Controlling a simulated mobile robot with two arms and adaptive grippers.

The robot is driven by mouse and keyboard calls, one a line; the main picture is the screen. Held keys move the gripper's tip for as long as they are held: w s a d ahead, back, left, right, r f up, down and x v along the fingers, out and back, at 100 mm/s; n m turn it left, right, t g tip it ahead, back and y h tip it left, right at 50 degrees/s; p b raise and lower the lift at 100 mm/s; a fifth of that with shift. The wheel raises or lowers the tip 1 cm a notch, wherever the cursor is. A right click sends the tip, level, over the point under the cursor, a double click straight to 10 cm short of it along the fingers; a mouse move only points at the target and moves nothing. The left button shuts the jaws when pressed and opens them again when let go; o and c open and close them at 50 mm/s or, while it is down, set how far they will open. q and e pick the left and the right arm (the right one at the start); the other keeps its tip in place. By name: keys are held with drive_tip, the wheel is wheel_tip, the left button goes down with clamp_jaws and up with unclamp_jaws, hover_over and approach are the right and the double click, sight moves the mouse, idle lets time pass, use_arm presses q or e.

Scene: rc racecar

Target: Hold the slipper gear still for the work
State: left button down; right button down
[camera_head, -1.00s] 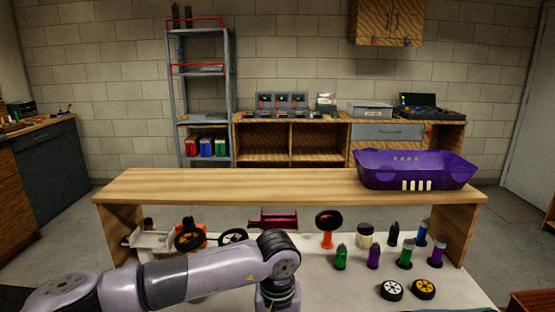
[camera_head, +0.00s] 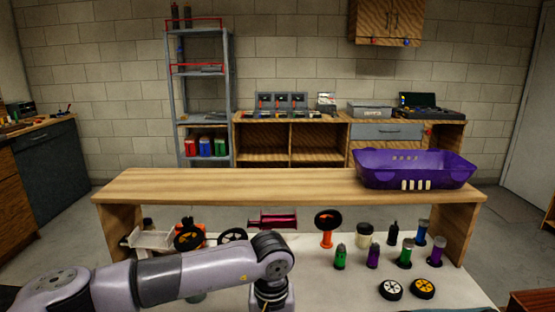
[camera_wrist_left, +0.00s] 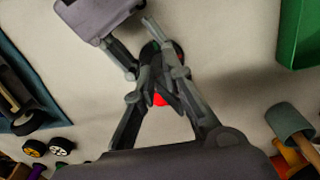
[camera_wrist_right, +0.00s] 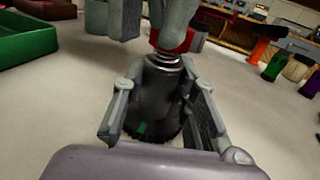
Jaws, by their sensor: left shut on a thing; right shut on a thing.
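The slipper gear (camera_wrist_right: 152,108) appears in the right wrist view as a dark, upright part with a toothed lower rim and a small green patch. My right gripper (camera_wrist_right: 162,112) is shut around it, one finger on each side. A silver threaded or coiled part (camera_wrist_right: 165,62) stands on top of it, with a red piece (camera_wrist_right: 172,41) above. My left gripper (camera_wrist_left: 165,88) is shut at that red piece, which also peeks out below its fingertips in the left wrist view (camera_wrist_left: 160,99). Its fingers hide the exact grip. In the head view both grippers are out of sight.
A green tray (camera_wrist_right: 28,43) stands close by on the pale table. A blue tray (camera_wrist_left: 25,127) with parts and loose wheels (camera_wrist_left: 60,146) lie on the other side.

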use_arm(q)
drive_tip(key=shift+s+a+f, duration=0.1)
drive_tip(key=shift+s+f, duration=0.05)
drive_tip(key=shift+f, duration=0.1)
use_arm(e)
drive_tip(key=shift+a, duration=0.1)
use_arm(q)
wheel_tip(320, 180, up, 6)
drive_tip(key=shift+s+r, duration=0.2)
drive_tip(key=shift+s, duration=0.05)
use_arm(e)
drive_tip(key=shift+w+f, duration=0.1)
drive_tip(key=shift+f, duration=0.05)
idle(0.4)
drive_tip(key=c, duration=1.2)
unclamp_jaws()
drive_tip(key=v, duration=1.2)
